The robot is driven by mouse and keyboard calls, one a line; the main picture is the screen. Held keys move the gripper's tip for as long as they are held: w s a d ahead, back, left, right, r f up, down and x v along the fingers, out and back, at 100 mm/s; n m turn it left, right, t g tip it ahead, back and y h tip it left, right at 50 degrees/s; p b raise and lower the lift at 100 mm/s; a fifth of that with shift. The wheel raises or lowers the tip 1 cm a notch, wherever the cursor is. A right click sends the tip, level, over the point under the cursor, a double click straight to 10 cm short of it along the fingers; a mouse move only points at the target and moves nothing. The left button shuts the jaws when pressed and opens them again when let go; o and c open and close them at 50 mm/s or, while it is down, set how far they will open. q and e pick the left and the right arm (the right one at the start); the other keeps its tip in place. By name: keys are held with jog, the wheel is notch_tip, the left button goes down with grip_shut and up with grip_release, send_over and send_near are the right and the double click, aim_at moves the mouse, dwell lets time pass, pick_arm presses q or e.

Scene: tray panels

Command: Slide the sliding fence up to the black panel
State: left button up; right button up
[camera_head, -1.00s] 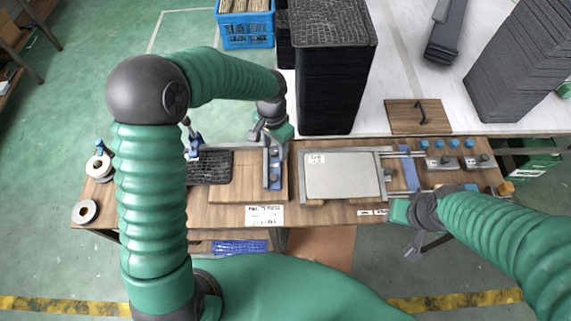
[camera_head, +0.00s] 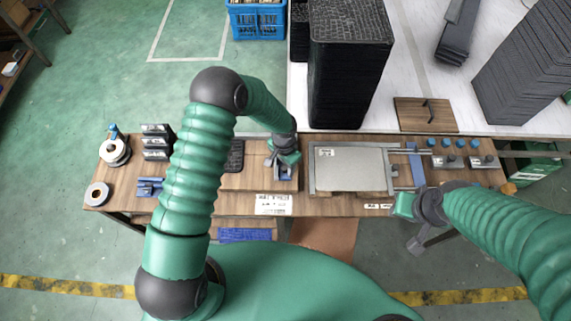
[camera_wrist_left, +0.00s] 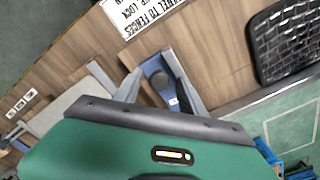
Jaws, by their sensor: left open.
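The black panel (camera_head: 236,156) lies on the wooden fixture board, partly hidden behind my left arm in the head view. It also shows at the right of the left wrist view (camera_wrist_left: 287,42). The sliding fence, a blue and grey piece (camera_head: 268,186), stands right of the panel, with bare wood between them. My left gripper (camera_head: 277,160) is over the fence, open. In the left wrist view its fingers (camera_wrist_left: 157,88) are on either side of the blue fence part (camera_wrist_left: 156,70); contact cannot be told. My right gripper (camera_head: 420,240) hangs at the table's front edge, away from the fence.
A grey plate in a frame (camera_head: 348,169) sits right of the fence. A tall black stack (camera_head: 346,80) stands behind. A printed label (camera_head: 273,204) is at the board's front. Tape rolls (camera_head: 114,152) and dark blocks (camera_head: 156,142) are at the left.

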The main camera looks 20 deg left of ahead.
pick_arm(q)
jog(key=shift+a, duration=0.25)
jog(key=shift+a+f, duration=0.15)
jog(key=shift+a, duration=0.05)
jog(key=shift+c, duration=1)
jog(key=shift+w, duration=0.1)
jog(key=shift+c, duration=1.3)
jog(key=shift+d, duration=0.3)
jog(key=shift+c, duration=1.1)
jog(key=shift+d, duration=0.55)
grip_shut()
jog(key=shift+a, duration=0.45)
pick_arm(e)
jog(key=shift+w+a, duration=0.1)
jog(key=shift+a, duration=0.25)
pick_arm(q)
jog(key=shift+d, duration=0.2)
pick_arm(e)
jog(key=shift+d, duration=0.3)
pick_arm(q)
jog(key=shift+a, duration=0.1)
pick_arm(e)
jog(key=shift+a, duration=0.1)
